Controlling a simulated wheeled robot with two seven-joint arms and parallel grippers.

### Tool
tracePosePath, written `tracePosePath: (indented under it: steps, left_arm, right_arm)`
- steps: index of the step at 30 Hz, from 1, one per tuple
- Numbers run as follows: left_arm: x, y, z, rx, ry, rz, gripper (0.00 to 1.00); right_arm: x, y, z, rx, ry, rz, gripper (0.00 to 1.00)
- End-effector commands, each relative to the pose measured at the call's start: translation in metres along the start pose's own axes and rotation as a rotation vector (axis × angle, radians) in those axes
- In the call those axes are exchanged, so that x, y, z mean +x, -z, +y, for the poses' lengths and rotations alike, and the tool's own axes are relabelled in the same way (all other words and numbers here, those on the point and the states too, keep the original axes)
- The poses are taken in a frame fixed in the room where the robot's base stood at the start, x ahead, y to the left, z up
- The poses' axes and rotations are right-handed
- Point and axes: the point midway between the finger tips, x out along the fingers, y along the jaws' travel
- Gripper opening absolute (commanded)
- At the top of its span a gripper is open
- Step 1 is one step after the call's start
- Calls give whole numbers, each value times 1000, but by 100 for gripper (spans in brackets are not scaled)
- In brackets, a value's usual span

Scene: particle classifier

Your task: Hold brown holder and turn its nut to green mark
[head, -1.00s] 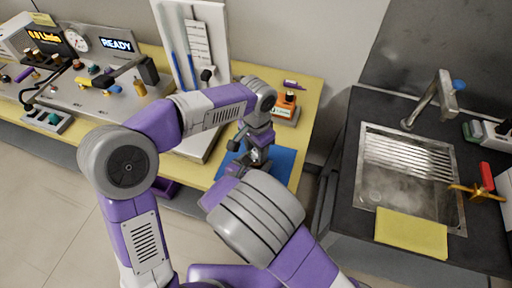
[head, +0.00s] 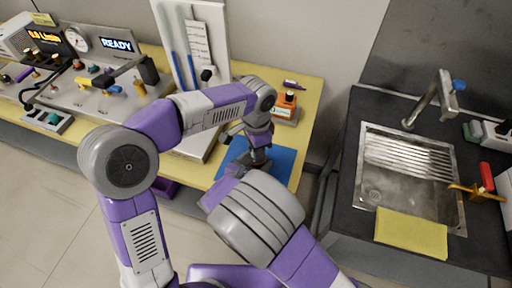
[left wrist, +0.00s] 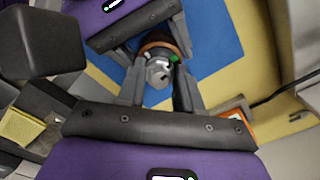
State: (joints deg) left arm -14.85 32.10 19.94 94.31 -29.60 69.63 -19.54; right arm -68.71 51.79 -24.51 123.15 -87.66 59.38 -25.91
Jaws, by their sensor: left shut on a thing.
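The brown holder (left wrist: 158,40) is over the blue mat, with a grey nut (left wrist: 157,73) on its near end in the left wrist view. A small green mark (left wrist: 174,58) shows at the nut's right edge, and the nut has a pale mark. My left gripper (left wrist: 158,72) is shut, its fingers on both sides of the nut. The left gripper also shows in the head view (head: 258,158), pointing down over the mat. My right gripper (left wrist: 152,42) comes in from the top with its fingers on both sides of the brown holder. In the head view, my arms hide the holder.
The blue mat (head: 284,164) lies on the yellow table (head: 312,108). A white panel with blue rods (head: 192,45) and a control bench (head: 95,92) are to the left. A sink (head: 400,195) is at the right, across a gap.

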Motion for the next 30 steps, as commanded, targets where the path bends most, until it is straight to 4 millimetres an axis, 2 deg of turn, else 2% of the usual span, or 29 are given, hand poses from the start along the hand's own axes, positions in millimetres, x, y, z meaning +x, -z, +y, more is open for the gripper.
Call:
tracePosePath:
  steps: [12, 27, 28, 30]
  left_arm:
    - [-2, 0, -1, 184, 3, 2, 5]
    - [-2, 0, -2, 204, 5, 4, 5]
    - [-2, 1, -2, 203, 5, 4, 40]
    - [-2, 0, -2, 203, 4, 3, 50]
  right_arm:
    - [0, 2, 0, -1, -1, 5, 7]
    - [0, 2, 0, -1, 0, 5, 7]
    - [0, 2, 0, -1, 0, 5, 7]
    - [0, 2, 0, -1, 0, 5, 7]
